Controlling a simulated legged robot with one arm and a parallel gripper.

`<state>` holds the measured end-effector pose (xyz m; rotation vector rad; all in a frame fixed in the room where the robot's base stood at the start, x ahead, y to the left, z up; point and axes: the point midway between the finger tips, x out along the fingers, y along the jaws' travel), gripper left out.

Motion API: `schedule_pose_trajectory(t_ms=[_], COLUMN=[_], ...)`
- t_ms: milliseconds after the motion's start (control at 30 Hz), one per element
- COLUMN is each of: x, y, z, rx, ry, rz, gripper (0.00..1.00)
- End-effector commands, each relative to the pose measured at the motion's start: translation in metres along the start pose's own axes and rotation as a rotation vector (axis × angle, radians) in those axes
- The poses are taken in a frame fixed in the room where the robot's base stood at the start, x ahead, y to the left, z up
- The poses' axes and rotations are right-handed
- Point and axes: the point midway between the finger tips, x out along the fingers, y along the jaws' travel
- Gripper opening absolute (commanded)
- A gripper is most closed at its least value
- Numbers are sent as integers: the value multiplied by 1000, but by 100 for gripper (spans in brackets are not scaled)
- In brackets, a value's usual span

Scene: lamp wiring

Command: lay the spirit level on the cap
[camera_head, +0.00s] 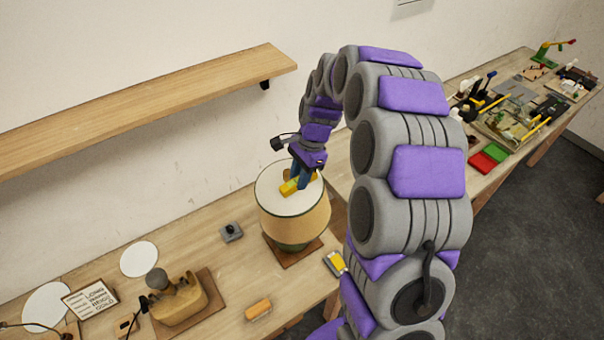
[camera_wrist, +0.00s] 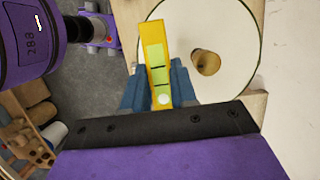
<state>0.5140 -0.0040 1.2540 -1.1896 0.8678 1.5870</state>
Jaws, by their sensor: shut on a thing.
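The spirit level is a yellow bar (camera_head: 289,188) with pale green vials, seen lengthwise in the wrist view (camera_wrist: 156,50). My gripper (camera_head: 300,179) is shut on it; its blue fingers show on both sides of the bar in the wrist view (camera_wrist: 160,84). The cap, a round white disc (camera_head: 268,194), tops the tan lamp shade (camera_head: 295,222). In the wrist view the cap (camera_wrist: 228,30) bears a wooden knob (camera_wrist: 206,63), beside the level and apart from it. The level is over the cap; I cannot tell whether it touches. My fingers hide part of the cap.
A wooden shelf (camera_head: 150,107) runs along the wall, left of my arm. The bench holds a small grey switch box (camera_head: 231,232), an orange block (camera_head: 258,309), a yellow-and-grey item (camera_head: 336,263), a white disc (camera_head: 139,259) and a lettered card (camera_head: 90,299). Tools crowd the far right.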

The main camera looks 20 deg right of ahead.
Motion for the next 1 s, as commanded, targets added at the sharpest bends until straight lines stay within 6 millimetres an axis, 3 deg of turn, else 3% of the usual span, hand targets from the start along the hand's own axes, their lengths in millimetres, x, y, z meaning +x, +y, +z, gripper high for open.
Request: schedule_pose_trajectory(t_ms=[1000], x=[60], y=[0], z=[-20], rx=[-1], ry=[0], rz=[-3], gripper=[0])
